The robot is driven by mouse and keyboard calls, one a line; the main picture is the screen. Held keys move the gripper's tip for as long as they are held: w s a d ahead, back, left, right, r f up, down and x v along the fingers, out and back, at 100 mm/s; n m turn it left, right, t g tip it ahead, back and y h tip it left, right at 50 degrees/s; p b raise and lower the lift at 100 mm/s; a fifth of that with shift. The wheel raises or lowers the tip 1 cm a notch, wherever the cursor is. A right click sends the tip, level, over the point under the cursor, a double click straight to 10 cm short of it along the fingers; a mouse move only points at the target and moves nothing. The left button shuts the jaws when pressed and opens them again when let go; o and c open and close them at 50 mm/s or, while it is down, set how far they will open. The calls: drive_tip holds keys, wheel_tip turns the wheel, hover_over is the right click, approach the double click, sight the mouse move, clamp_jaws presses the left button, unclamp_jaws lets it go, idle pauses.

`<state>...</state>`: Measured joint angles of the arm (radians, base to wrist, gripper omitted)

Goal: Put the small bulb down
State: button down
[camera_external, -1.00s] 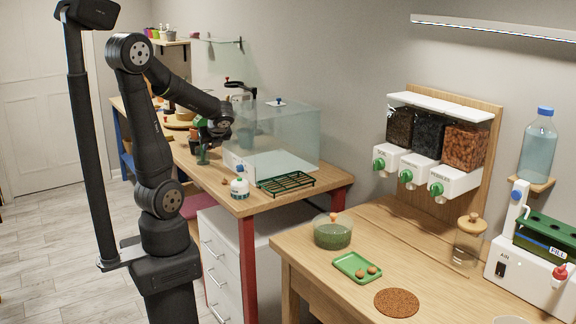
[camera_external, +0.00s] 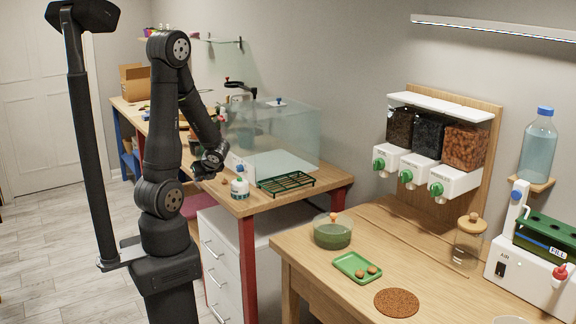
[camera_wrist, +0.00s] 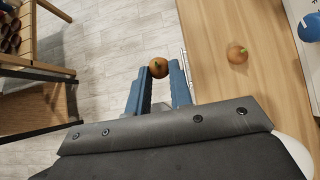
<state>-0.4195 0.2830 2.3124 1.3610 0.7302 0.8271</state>
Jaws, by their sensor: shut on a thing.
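The small bulb (camera_wrist: 158,67) is brown and round, held at the tips of my gripper (camera_wrist: 158,80) in the wrist view. The gripper's blue fingers are shut on it. In that picture it lies over the floor, just left of the wooden bench's edge. A bigger-looking bulb (camera_wrist: 237,53) lies on the bench to its right. In the external view my gripper (camera_external: 203,176) is at the bench's front edge, left of a white bottle (camera_external: 240,189); the held bulb cannot be made out there.
A glass tank (camera_external: 280,135) and a green rack (camera_external: 286,183) stand on the back bench. A green tray (camera_external: 345,261) with two round brown things lies on the front bench, near a green-filled bowl (camera_external: 332,236) and a brown round mat (camera_external: 397,302).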

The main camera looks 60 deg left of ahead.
drive_tip(key=w+a, duration=0.3)
drive_tip(key=a, duration=0.1)
drive_tip(key=w+a, duration=0.3)
drive_tip(key=a, duration=0.2)
drive_tip(key=w+a, duration=0.4)
drive_tip(key=a, duration=0.1)
drive_tip(key=shift+w+a, duration=0.1)
drive_tip(key=shift+a, duration=0.15)
drive_tip(key=shift+f, duration=1.8)
drive_tip(key=shift+f, duration=0.2)
drive_tip(key=c, duration=1.3)
unclamp_jaws()
drive_tip(key=shift+o, duration=0.2)
drive_tip(key=shift+r, duration=0.1)
drive_tip(key=shift+r, duration=0.2)
drive_tip(key=v, duration=1.2)
